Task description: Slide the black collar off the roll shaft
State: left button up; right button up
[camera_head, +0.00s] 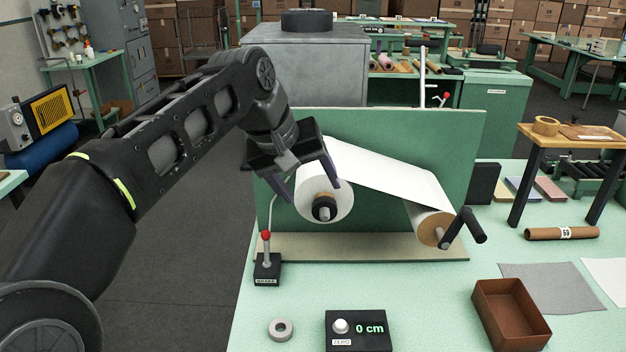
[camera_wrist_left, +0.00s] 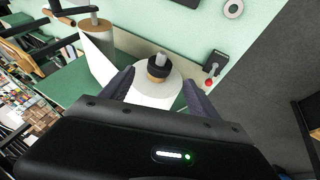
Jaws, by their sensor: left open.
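The black collar (camera_head: 323,209) sits on the roll shaft (camera_head: 324,213) against the front of the left white roll (camera_head: 340,208). In the left wrist view the collar (camera_wrist_left: 158,67) is around the shaft (camera_wrist_left: 160,57), with the roll (camera_wrist_left: 155,92) behind it. My left gripper (camera_head: 312,193) is open, with its fingers reaching down toward the roll from above. In the wrist view the gripper fingers (camera_wrist_left: 158,90) stand apart on either side of the roll and collar, and nothing is held between them. My right gripper is in neither view.
A brake lever with a red knob (camera_head: 266,237) stands left of the roll. A take-up roll with a black crank (camera_head: 465,228) is at the right. A grey ring (camera_head: 280,329), a 0 cm counter (camera_head: 358,330) and a brown tray (camera_head: 510,313) lie in front.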

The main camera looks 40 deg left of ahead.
aim_at(323, 208)
pick_arm(q)
jog(key=shift+p+x, duration=0.3)
jog(key=shift+x, duration=3.65)
jog(key=shift+c, duration=0.3)
jog(key=c, duration=1.4)
jog(key=shift+s+d, duration=0.1)
jog(key=shift+s, duration=0.05)
jog(key=shift+s+d+b, duration=0.7)
jog(key=shift+s+d, duration=0.25)
jog(key=shift+s, duration=0.3)
jog(key=shift+s+d+b, duration=0.7)
jog(key=shift+s+d, duration=0.2)
jog(key=shift+s, duration=0.3)
